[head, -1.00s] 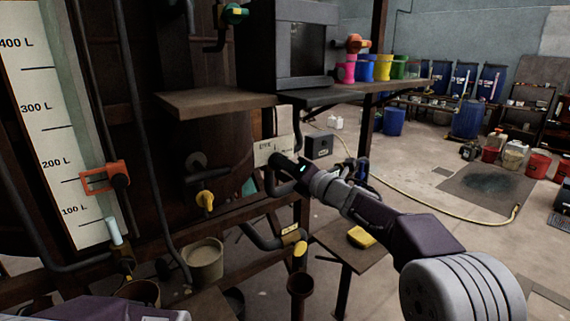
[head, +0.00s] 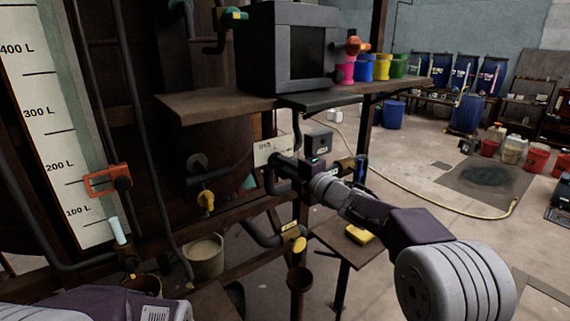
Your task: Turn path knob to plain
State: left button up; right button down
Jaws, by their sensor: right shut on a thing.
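My right gripper (head: 292,166) reaches in from the right to the pipework under the shelf. It is shut on what looks like the path knob, which the gripper itself hides, so which way the knob points cannot be told. A pale label plate (head: 272,150) with dark lettering, seemingly starting "DY", sits just left of the gripper. A dark bent pipe (head: 270,183) runs down beside it. My left arm shows at the lower left edge, but its gripper is not in view.
A yellow-handled valve (head: 206,200) is on the vat to the left. A yellow-tagged pipe (head: 265,238) runs below the gripper. A wooden shelf (head: 215,105) carrying a dark box (head: 286,45) overhangs it. A bucket (head: 204,256) stands lower left.

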dwell(0.6)
jog(key=c, duration=1.4)
grip_release()
jog(key=shift+d, duration=0.1)
jog(key=shift+c, duration=0.2)
jog(key=b+v, duration=0.2)
jog(key=v, duration=0.7)
